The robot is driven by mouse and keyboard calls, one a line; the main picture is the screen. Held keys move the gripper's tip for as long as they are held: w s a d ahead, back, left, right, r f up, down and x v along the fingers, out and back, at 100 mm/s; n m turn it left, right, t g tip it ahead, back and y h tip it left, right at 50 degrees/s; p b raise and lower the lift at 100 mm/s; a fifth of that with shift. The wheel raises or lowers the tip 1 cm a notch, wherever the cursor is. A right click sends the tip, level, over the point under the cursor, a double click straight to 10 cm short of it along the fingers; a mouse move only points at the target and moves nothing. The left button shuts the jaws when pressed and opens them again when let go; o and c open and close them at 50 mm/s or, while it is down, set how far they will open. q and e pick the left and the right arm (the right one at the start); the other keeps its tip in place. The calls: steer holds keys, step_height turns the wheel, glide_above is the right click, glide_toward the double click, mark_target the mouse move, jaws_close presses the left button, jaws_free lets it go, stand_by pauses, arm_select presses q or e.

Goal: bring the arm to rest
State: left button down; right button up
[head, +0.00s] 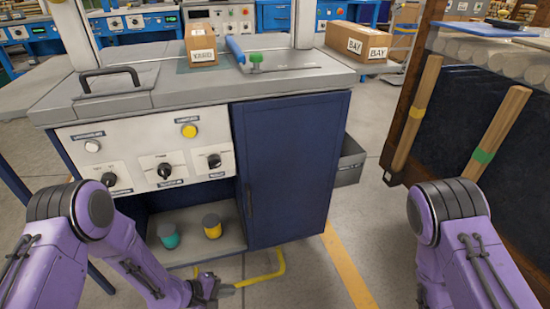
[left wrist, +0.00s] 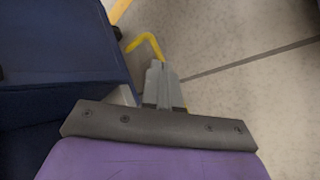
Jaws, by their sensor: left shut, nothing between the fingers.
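My left arm (head: 125,245) is purple and reaches in from the lower left. My right arm (head: 455,230) shows only its purple upper part at the lower right. The right gripper is out of both views.
A workbench with a blue cabinet door (head: 285,170), knobs and an open shelf (head: 220,245) stands ahead. A cardboard box (head: 200,42) is on its top. Wooden posts (head: 500,130) lean at right. Floor is open centre right.

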arm_select(q)
steer(key=s+a+f+m+g+y+b, duration=0.1)
steer(key=s+a+f+m+y+b, duration=0.15)
steer(key=s+a+y, duration=0.4)
steer(key=s+a+f+m+g+y+b, duration=0.1)
steer(key=s+a+f+b, duration=0.3)
steer(key=s, duration=0.6)
steer(key=s+a+f+m+g+y+b, duration=0.1)
steer(key=s+a+f+m+y+b, duration=0.15)
steer(key=s+a+f+y, duration=0.4)
arm_select(e)
steer(key=a+f+m+t, duration=0.1)
steer(key=a+f+m, duration=0.45)
steer(key=f, duration=0.45)
arm_select(q)
step_height(320, 180, up, 41)
steer(key=n+t+h+p, duration=0.1)
steer(key=h+p, duration=0.1)
steer(key=p, duration=3.6)
steer(key=shift+s+d+n, duration=0.2)
steer(key=shift+d+n, duration=0.1)
steer(key=shift+d, duration=0.1)
arm_select(e)
step_height(320, 180, up, 39)
steer(key=w+t, duration=0.1)
steer(key=shift+w+d+f+h, duration=0.15)
steer(key=shift+w+h, duration=0.1)
steer(key=shift+h, duration=0.05)
